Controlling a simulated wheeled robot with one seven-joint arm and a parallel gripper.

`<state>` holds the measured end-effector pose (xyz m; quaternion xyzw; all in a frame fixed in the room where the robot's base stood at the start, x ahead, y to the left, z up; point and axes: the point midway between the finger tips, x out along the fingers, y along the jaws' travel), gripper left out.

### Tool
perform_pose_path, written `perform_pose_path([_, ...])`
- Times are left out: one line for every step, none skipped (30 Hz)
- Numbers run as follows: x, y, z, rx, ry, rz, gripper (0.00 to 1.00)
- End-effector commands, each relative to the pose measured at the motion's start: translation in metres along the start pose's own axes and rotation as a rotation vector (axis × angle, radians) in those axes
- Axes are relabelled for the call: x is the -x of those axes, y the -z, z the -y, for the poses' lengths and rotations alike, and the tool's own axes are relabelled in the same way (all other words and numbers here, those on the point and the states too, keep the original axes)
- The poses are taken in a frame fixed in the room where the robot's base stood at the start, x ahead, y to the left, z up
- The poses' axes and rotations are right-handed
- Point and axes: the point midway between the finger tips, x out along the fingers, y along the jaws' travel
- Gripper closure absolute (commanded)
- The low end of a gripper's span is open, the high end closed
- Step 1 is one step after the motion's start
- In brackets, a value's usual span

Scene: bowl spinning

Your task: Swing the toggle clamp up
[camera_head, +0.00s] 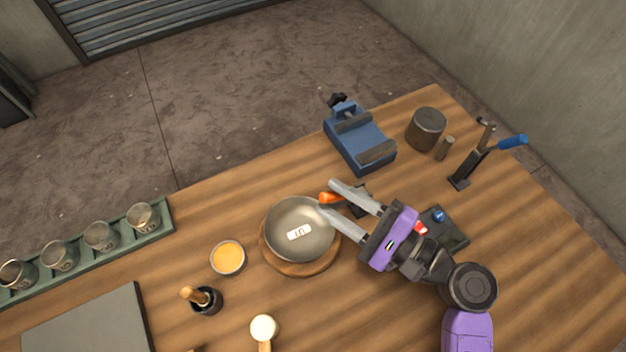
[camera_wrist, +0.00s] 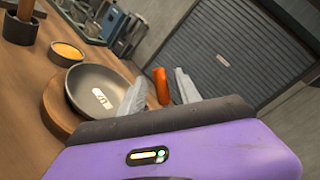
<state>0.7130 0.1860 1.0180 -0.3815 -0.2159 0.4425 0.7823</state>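The toggle clamp shows as an orange handle (camera_head: 329,197) on a dark mechanism (camera_head: 357,200) just right of the grey bowl (camera_head: 300,230). The bowl sits on a round wooden base (camera_head: 290,268) and has a white label inside. My gripper (camera_head: 333,198) reaches in from the right with its two grey fingers apart, one on each side of the orange handle. In the wrist view, the handle (camera_wrist: 161,86) stands between the fingers (camera_wrist: 160,88), with gaps showing at its sides. The clamp's lower part is partly hidden by my fingers.
A blue vise (camera_head: 358,142), a dark cylinder (camera_head: 426,129) and a blue-handled lever tool (camera_head: 478,160) stand at the back right. A dark box (camera_head: 446,230) lies beside my gripper. An orange-filled cup (camera_head: 228,258) is left of the bowl; a rack of glasses (camera_head: 90,252) is farther left.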

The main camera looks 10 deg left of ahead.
Motion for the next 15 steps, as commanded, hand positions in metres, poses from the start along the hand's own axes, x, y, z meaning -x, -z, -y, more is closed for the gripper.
perform_pose_path([-0.009,-0.002,0.003,0.0,0.0,0.002,0.61])
perform_pose_path([-0.014,-0.002,0.002,0.0,-0.001,0.003,0.61])
perform_pose_path([-0.02,-0.002,0.002,0.0,-0.001,0.002,0.61])
perform_pose_path([-0.024,-0.002,0.002,0.001,-0.001,0.002,0.61])
perform_pose_path([-0.027,-0.001,0.002,0.0,-0.001,0.001,0.61])
perform_pose_path([-0.032,-0.001,0.002,0.0,0.0,0.0,0.61])
perform_pose_path([-0.035,-0.001,0.002,0.001,0.0,0.001,0.61])
perform_pose_path([-0.038,-0.001,0.002,0.001,0.0,0.001,0.61])
perform_pose_path([-0.041,-0.001,0.001,0.0,0.0,0.001,0.61])
perform_pose_path([-0.042,-0.001,0.001,0.0,0.0,0.001,0.61])
perform_pose_path([-0.043,0.0,0.001,0.0,0.0,0.0,0.61])
perform_pose_path([-0.045,0.0,0.001,0.0,0.001,0.0,0.61])
perform_pose_path([-0.045,0.0,0.0,0.0,0.001,-0.001,0.61])
perform_pose_path([-0.045,0.0,0.0,0.0,0.001,-0.001,0.61])
perform_pose_path([-0.046,0.0,0.0,0.001,0.001,-0.001,0.61])
